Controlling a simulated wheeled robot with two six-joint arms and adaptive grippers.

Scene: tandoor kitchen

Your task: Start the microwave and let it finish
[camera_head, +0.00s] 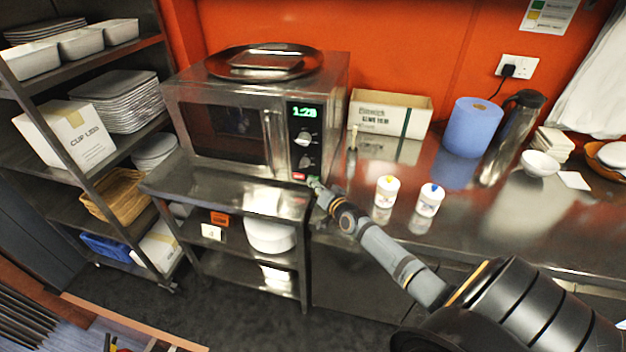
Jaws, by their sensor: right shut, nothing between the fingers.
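The steel microwave (222,128) stands on a steel shelf unit against the orange wall. Its door is closed. Its control panel (304,138) has a lit green display (305,111) that seems to read 1:20 or similar, with two knobs below it. A red button (298,177) and a green button sit at the bottom of the panel. My right gripper (314,184) is shut and empty, with its tip at the panel's lower right corner, close to the green button. I cannot tell if it touches. My left gripper is not in view.
A round metal tray (263,62) lies on top of the microwave. On the steel counter right of it stand a cardboard box (390,113), two small white bottles (387,190), a blue paper roll (471,126) and a flask (513,135). A loaded rack (144,43) stands at left.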

